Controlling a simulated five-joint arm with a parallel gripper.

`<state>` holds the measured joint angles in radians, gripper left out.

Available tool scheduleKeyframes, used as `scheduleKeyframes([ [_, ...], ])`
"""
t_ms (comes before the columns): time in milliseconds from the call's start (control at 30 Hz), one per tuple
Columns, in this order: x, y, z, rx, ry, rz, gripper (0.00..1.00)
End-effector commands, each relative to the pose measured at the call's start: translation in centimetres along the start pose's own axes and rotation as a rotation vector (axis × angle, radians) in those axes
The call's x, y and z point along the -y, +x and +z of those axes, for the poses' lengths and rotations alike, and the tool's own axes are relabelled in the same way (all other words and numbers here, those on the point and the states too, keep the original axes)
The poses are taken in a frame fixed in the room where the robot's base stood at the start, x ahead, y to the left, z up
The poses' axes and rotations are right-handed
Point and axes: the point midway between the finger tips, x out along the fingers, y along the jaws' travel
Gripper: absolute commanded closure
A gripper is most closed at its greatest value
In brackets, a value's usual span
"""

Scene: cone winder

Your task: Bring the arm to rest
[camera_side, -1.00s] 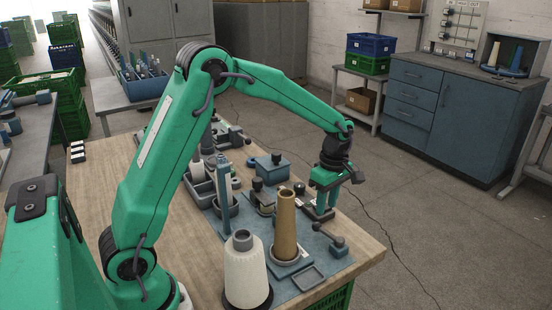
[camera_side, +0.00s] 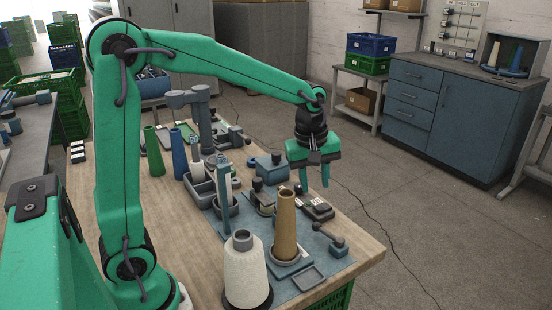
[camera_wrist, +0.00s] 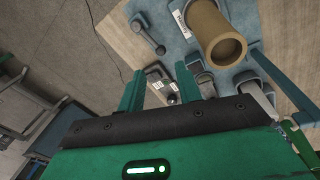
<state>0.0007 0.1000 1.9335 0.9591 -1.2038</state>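My gripper (camera_side: 315,187) hangs over the far right part of the bench in the side view, fingers pointing down. It is open and empty, above a small dark device (camera_side: 317,209) and clear of it. In the wrist view the two green fingers stand apart at my gripper (camera_wrist: 160,70), with only bench parts showing beyond the gap. My arm is bent high at the elbow and reaches right over the bench.
A tan cone (camera_side: 285,228) stands upright on the blue mat, beside a cream yarn cone (camera_side: 244,275). A blue-grey post (camera_side: 224,190) rises behind them. Green and blue cones (camera_side: 154,155) stand further left. Bare wood (camera_side: 185,235) lies nearer my arm. Floor is open to the right.

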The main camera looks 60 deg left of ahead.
Motion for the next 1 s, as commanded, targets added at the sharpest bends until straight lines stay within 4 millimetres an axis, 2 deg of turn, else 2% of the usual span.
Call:
scheduleKeyframes([
  [33, 0.5, -0.9, 0.3, -0.008, 0.049, 0.021, 0.66],
  [200, 2.0, -3.1, 1.1, -0.037, 0.213, 0.076, 0.66],
  [500, 6.0, -6.1, 2.6, -0.099, 0.504, 0.144, 0.66],
  [800, 11.0, -7.7, 4.4, -0.181, 0.815, 0.187, 0.66],
  [1000, 14.0, -7.9, 5.4, -0.242, 1.013, 0.202, 0.66],
])
